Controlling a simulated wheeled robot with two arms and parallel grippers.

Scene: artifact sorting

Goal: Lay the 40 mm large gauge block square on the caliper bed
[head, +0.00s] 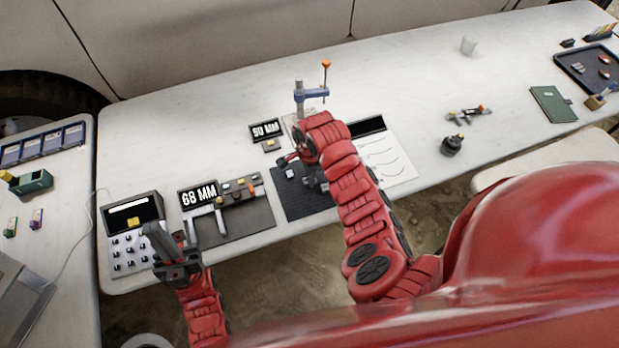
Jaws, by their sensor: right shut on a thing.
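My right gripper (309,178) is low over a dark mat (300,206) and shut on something. My own arm and wrist hide most of its jaws, and I cannot make out what it holds. A small light block (290,172) shows beside it. The caliper (207,222), with grey jaws, stands on a dark bed (252,218) at the left, by a display (198,195) reading 68 MM. I cannot tell which piece is the 40 mm block.
A stand with a blue arm and orange knob (326,64) rises behind my right wrist, near a 50 MM display (266,129). A keypad device (131,235) is at the left. A dark pot (452,145) and a green book (553,104) lie right. The back of the table is mostly clear.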

